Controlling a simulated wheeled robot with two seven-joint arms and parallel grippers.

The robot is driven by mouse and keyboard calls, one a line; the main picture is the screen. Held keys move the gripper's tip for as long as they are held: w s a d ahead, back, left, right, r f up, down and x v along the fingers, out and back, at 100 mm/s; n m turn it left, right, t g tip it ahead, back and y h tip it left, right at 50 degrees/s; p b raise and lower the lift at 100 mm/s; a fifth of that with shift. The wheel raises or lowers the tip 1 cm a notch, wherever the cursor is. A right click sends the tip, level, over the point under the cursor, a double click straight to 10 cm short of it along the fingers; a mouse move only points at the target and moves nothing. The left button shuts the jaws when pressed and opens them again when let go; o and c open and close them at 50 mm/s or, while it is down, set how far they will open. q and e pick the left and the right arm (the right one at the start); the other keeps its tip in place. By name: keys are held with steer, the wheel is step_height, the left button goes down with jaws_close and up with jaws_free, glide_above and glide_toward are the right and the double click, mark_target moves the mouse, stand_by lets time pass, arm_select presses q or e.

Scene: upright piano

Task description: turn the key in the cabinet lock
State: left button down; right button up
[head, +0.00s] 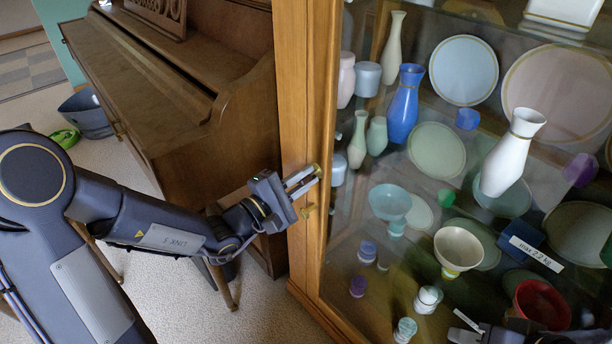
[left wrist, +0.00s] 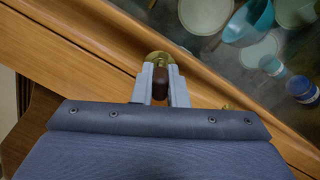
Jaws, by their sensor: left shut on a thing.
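The cabinet is wooden with a glass door, and its door frame (head: 316,120) stands right of my left arm. My left gripper (head: 309,177) reaches the frame from the left. Its fingers are shut on a small dark brown piece, which I take to be the key (left wrist: 160,82); it stands between the fingertips in the left wrist view. A round brass piece, apparently the lock plate (left wrist: 160,58), shows just beyond the fingertips against the wood. The key's shaft is hidden, and its turn angle cannot be told. My right gripper is not clearly seen.
Behind the glass stand vases, such as a blue vase (head: 403,104), plates and bowls. A brown upright piano (head: 185,90) stands left of the cabinet. A grey-blue tub (head: 86,113) and a green item (head: 65,138) lie on the floor. Dark shapes at lower right may be reflections.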

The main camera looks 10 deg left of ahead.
arm_select(q)
steer(key=shift+n+p, duration=1.05)
steer(key=shift+n, duration=0.95)
steer(key=shift+n+p, duration=0.95)
steer(key=shift+n, duration=0.55)
steer(key=shift+n+p, duration=0.55)
steer(key=shift+n, duration=0.35)
